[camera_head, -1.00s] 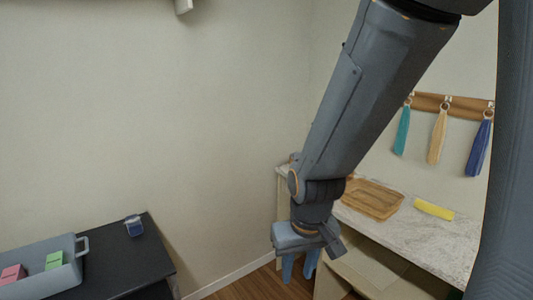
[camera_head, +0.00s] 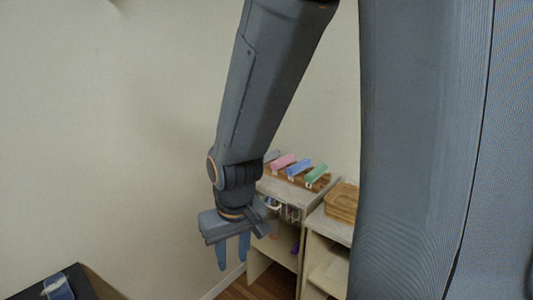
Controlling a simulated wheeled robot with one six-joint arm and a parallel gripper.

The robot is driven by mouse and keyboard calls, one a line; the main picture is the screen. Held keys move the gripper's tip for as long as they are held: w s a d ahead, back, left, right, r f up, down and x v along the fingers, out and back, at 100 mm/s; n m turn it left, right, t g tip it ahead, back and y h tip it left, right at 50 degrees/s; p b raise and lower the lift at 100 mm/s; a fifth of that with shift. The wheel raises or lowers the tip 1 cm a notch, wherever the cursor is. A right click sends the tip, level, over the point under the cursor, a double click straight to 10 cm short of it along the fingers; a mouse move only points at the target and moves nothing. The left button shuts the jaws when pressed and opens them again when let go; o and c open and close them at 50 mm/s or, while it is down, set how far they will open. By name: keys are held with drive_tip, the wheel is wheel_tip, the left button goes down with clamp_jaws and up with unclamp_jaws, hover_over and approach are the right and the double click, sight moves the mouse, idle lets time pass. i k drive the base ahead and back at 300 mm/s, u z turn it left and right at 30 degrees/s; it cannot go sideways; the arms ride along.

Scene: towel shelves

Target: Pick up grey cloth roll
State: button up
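A grey roll (camera_head: 271,156), likely the grey cloth roll, shows in small part at the left end of a row of rolls, partly hidden by my arm. Pink (camera_head: 284,162), blue (camera_head: 299,168) and green (camera_head: 317,175) rolls lie to its right on a wooden rack (camera_head: 291,180) on top of a shelf unit. My gripper (camera_head: 233,262) points down in front of the shelf unit, nearer to me and lower in the picture than the rolls. Its two blue fingers are apart with nothing seen between them.
A wooden tray (camera_head: 343,203) sits on the lighter counter to the right. Open shelves (camera_head: 275,246) are below the rolls, with small items inside. A black table corner (camera_head: 92,284) with a small blue-grey item (camera_head: 58,287) is at lower left. My column hides the right side.

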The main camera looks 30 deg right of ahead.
sight(272, 154)
drive_tip(key=z, duration=0.4)
drive_tip(key=i, duration=0.75)
drive_tip(key=z, duration=1.25)
drive_tip(key=i, duration=0.5)
drive_tip(key=z, duration=0.55)
